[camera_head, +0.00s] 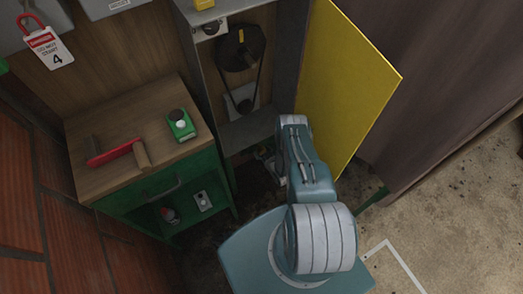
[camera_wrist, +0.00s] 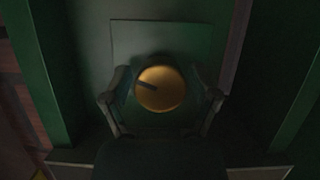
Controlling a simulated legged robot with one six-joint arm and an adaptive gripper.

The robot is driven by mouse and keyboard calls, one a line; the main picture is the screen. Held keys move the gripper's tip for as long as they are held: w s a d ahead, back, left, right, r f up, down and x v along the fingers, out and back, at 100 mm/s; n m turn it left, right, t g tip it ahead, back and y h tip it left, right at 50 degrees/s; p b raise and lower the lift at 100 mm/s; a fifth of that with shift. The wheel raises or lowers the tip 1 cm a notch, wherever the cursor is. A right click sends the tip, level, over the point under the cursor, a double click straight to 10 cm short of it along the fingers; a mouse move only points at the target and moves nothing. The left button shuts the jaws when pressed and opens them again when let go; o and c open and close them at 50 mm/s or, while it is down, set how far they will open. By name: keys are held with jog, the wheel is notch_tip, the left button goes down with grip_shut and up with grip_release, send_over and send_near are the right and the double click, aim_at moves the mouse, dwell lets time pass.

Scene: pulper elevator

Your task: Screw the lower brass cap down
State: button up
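A round brass cap (camera_wrist: 160,88) with a dark slot or mark on its left half sits in front of a dark green panel (camera_wrist: 180,40) in the wrist view. My gripper (camera_wrist: 160,98) has one finger on each side of the cap. The fingers stand apart, with a narrow dark gap between each finger and the cap's rim. In the head view my gripper (camera_head: 268,158) is mostly hidden behind my arm, low by the foot of the grey cabinet. I cannot make out the cap in the head view.
A yellow door (camera_head: 350,85) stands open right of the grey cabinet (camera_head: 205,75), close to my arm. Green uprights (camera_wrist: 40,70) flank the panel.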

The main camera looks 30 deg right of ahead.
jog(key=c, duration=0.5)
jog(key=shift+o, duration=0.2)
jog(key=shift+m+y, duration=0.3)
jog(key=m+y, duration=0.2)
jog(key=m, duration=0.1)
jog(key=shift+w, duration=0.1)
jog(key=m+y, duration=0.2)
jog(key=m, duration=0.1)
jog(key=shift+r+m+t, duration=0.1)
jog(key=shift+m+t, duration=0.2)
jog(key=shift+t, duration=0.1)
jog(key=shift+w, duration=0.1)
jog(key=shift+d, duration=0.1)
jog(key=o, duration=1.1)
jog(key=shift+o, duration=0.2)
